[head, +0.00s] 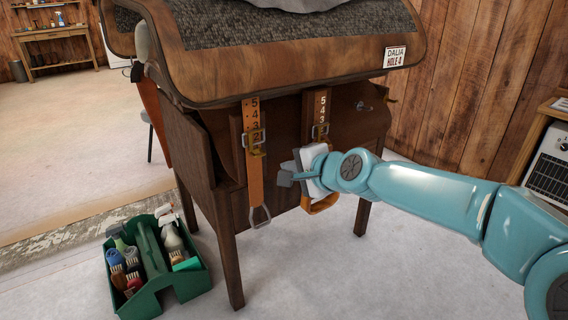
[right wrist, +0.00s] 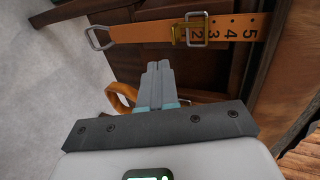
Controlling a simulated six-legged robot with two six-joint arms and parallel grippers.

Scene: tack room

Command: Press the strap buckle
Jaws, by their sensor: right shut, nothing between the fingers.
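Two orange numbered straps hang from under a brown saddle flap. The left strap (head: 255,180) carries a metal buckle (head: 253,138) with a brass-coloured piece below it and ends in a metal loop. The right strap (head: 322,105) has a similar buckle (head: 320,131); its lower part is partly hidden by my gripper. My right gripper (head: 283,178) is shut and empty, in front of the stand, right of the left strap and below both buckles. In the right wrist view its closed fingertips (right wrist: 158,64) lie below the strap and buckle (right wrist: 196,30), apparently apart from them. My left gripper is not in view.
The saddle rests on a dark wooden stand (head: 228,255) with legs. A white label (head: 395,57) is on the flap. A green tote (head: 188,287) of brushes and bottles stands on the floor at left. A plank wall (head: 470,80) is at right.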

